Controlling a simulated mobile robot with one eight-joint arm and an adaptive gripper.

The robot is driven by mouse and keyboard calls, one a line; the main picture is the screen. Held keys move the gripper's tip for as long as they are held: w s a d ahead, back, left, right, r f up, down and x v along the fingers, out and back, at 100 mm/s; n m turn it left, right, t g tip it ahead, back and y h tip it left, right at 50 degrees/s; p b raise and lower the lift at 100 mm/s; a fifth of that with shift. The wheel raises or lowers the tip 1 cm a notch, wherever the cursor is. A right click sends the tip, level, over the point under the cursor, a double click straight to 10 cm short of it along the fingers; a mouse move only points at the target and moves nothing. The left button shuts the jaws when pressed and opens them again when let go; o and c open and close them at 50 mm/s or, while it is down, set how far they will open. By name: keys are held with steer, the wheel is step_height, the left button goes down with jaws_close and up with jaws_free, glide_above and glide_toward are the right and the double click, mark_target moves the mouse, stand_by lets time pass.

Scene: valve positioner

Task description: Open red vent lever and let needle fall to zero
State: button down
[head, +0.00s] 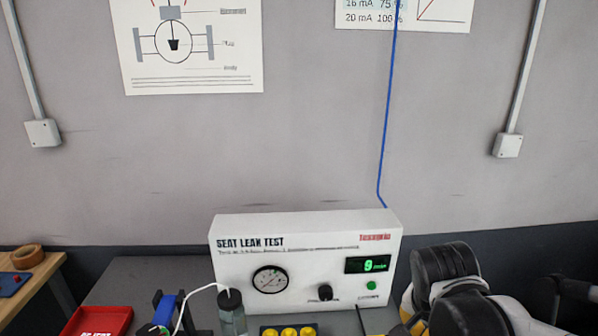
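The white box marked SEAT LEAK TEST (306,262) stands on the grey bench against the wall. On its front are a round dial gauge (270,279), a black knob (325,292), a green button (371,286) and a green digital display (368,264) that shows 9. The gauge needle is too small to read. I cannot make out a red vent lever in this view. My arm's black and white links fill the lower right, just right of the box. My gripper is not in view.
A clear cylinder (232,313) with a white tube stands before the box at left, beside a blue and black fixture (165,308). A red tray (97,322) is further left. Several yellow round parts (287,332) sit at the bottom. A blue line (386,130) runs down the wall.

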steer(key=s+a+r+n+t+y, duration=0.2)
steer(key=s+a+r+n+t, duration=0.2)
steer(key=n, duration=0.5)
steer(key=shift+s+a+r, duration=0.65)
steer(key=shift+a+r, duration=0.1)
steer(key=shift+a, duration=0.4)
